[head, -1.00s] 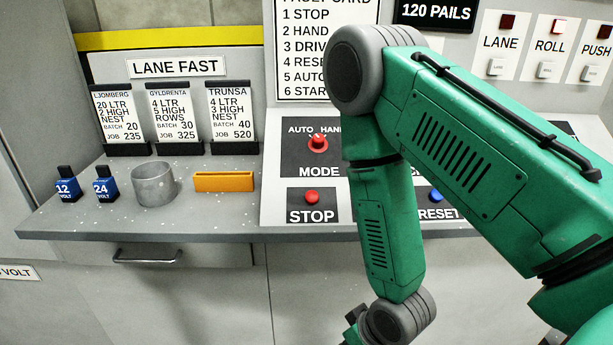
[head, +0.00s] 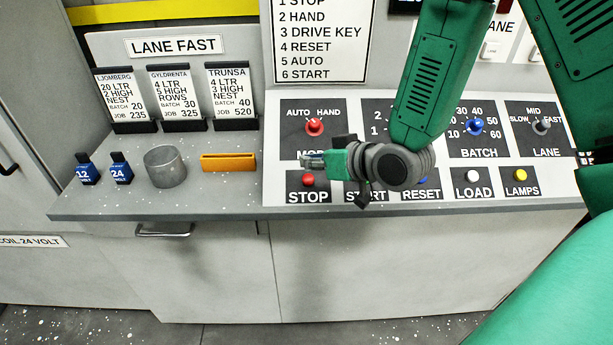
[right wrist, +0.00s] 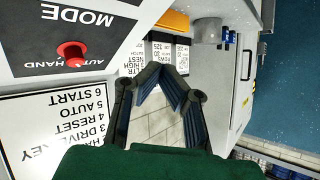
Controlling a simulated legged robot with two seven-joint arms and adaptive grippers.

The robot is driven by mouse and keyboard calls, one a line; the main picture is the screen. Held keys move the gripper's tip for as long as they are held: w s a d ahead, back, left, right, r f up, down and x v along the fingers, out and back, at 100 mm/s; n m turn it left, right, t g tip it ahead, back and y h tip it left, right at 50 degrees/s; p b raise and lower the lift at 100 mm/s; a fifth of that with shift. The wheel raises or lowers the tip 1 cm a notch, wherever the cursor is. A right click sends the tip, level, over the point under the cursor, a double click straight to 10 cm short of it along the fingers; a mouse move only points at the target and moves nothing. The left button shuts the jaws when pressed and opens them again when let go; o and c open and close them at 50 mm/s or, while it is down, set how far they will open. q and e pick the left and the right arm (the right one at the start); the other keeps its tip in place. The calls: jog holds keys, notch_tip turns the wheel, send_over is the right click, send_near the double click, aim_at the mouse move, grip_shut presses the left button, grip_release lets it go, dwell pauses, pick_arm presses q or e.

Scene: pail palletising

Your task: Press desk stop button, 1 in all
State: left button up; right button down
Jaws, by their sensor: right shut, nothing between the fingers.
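The red stop button (head: 308,180) sits on the black STOP plate (head: 307,196) at the left end of the lower row on the desk panel. My right gripper (head: 312,161) is shut and empty, pointing left, just above the stop button in the head view. Whether it touches the button cannot be told. In the right wrist view its fingers (right wrist: 158,80) meet at the tips, and the stop button does not show there. My left gripper is out of view.
The red mode knob (head: 314,126) stands just above my gripper; it also shows in the right wrist view (right wrist: 72,52). The grey cup (head: 165,167) and orange holder (head: 228,162) stand to the left. My right wrist covers part of the START and RESET controls.

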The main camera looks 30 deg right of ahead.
aim_at(308, 180)
jog(key=w+f+b, duration=0.1)
jog(key=f, duration=0.1)
jog(key=w+d+f+b, duration=0.1)
jog(key=f+b, duration=0.3)
jog(key=shift+w+d+f, duration=0.1)
jog(key=shift+w+d, duration=0.25)
jog(key=shift+w, duration=0.05)
jog(key=shift+w+d+f+b, duration=0.25)
jog(key=shift+w+f+b, duration=0.05)
jog(key=shift+f, duration=0.25)
jog(key=shift+w+d+f, duration=0.15)
jog(key=shift+d+f, duration=0.1)
jog(key=shift+d, duration=0.1)
jog(key=shift+a, duration=0.25)
jog(key=shift+d, duration=0.15)
jog(key=shift+w+f, duration=0.1)
jog(key=shift+f, duration=0.2)
